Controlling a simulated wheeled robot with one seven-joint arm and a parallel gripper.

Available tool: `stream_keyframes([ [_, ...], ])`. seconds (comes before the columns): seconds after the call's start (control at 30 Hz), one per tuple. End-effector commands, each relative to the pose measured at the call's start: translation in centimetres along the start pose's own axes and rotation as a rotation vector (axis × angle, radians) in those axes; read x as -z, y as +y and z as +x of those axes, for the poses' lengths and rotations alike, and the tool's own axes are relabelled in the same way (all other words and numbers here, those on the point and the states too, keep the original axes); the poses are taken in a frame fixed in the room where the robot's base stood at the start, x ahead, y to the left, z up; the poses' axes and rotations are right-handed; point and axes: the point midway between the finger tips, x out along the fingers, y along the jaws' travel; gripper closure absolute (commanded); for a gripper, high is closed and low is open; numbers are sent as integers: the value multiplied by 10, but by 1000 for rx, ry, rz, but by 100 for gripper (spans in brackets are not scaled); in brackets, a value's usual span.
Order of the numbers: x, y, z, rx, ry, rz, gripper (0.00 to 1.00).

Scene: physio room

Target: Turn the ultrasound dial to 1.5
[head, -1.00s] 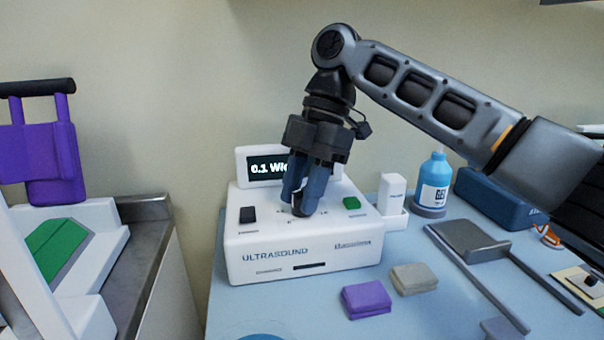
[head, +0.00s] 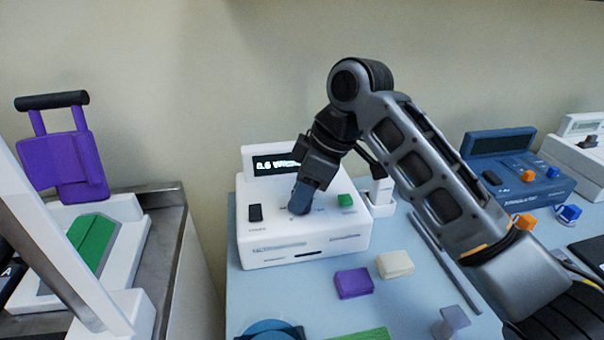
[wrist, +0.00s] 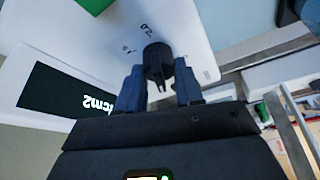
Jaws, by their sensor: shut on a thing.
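The white ultrasound unit (head: 285,247) stands on the light blue table in the head view. Its tilted display (head: 272,165) seems to read 0.6, with the unit text partly covered by my arm. My gripper (head: 299,207) points down onto the unit's top, where the dial is hidden behind the fingers. In the wrist view the black dial (wrist: 157,60) sits between the two blue fingers of my gripper (wrist: 160,84), which is shut on it. A black switch (head: 255,213) and a green button (head: 345,200) flank the dial. The dial's scale marks are too small to read.
A purple block (head: 353,283) and a beige block (head: 394,263) lie in front of the unit. A blue device (head: 520,165) with orange and blue knobs stands at the back right. A steel-edged counter with a purple-backed item (head: 65,165) is on the left.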

Motion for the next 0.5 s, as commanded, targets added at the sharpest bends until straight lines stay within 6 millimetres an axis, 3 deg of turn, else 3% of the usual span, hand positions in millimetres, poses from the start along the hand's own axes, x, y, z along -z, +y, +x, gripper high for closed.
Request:
stream_keyframes([
  [0.5,2,-2,-4,-185,-2,455,95],
])
